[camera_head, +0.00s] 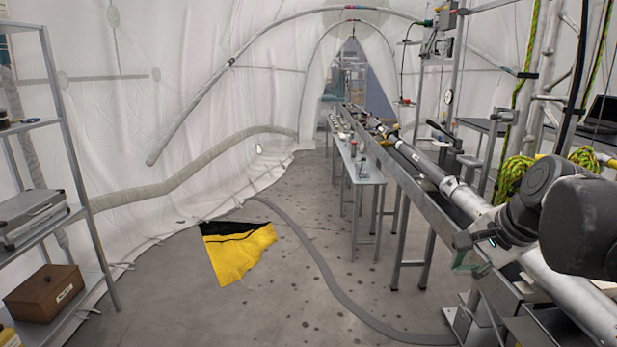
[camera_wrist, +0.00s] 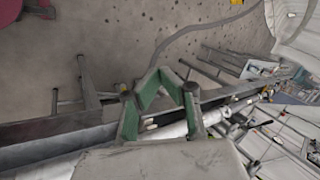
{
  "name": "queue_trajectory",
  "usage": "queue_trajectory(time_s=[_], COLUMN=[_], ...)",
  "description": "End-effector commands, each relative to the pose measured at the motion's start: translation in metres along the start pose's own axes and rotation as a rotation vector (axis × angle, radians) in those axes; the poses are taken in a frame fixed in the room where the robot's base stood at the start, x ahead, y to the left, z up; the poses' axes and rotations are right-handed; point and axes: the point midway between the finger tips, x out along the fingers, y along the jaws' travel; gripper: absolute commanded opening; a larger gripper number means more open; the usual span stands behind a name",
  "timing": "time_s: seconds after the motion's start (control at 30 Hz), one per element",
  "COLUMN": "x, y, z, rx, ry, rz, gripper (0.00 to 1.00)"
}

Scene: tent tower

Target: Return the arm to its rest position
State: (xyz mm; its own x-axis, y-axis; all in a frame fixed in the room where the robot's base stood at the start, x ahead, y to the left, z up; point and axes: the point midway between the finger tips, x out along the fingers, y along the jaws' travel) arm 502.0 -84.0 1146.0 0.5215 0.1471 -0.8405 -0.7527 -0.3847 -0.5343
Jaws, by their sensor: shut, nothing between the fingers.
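My arm shows at the right edge of the head view, with its dark grey joints folded over the long silver tube (camera_head: 465,197) on the rail. My gripper (camera_wrist: 160,80) has green fingers and is seen at the middle of the wrist view. It is shut with nothing between the fingers. The tube and the rail pass below it in the wrist view. In the head view the gripper's end is small and partly hidden beside the rail.
A long bench (camera_head: 362,178) runs beside the rail. A shelf (camera_head: 48,215) with a brown box (camera_head: 45,293) stands at left. A yellow and black sheet (camera_head: 238,252) and a grey hose (camera_head: 330,275) lie on the floor. Coiled yellow-green rope (camera_head: 513,178) hangs near my arm.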

Motion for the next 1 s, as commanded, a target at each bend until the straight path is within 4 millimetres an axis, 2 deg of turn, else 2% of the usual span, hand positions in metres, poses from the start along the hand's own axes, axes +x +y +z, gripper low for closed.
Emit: queue_trajectory(time_s=[0.03, 0.2, 0.43, 0.6, 0.7, 0.87, 1.0], x=[-0.001, -0.001, 0.003, 0.007, 0.008, 0.016, 0.034], y=[0.008, 0.039, 0.083, 0.103, 0.109, 0.115, 0.126], z=[0.019, 0.068, 0.116, 0.133, 0.137, 0.138, 0.14], rx=[-0.097, -0.448, -0.896, -1.105, -1.16, -1.179, -1.177], ry=[0.009, 0.052, 0.107, 0.134, 0.142, 0.145, 0.145], rz=[0.007, 0.036, 0.07, 0.086, 0.091, 0.093, 0.093], gripper=[0.0, 0.0, 0.0, 0.0, 0.0, 0.0, 0.0])
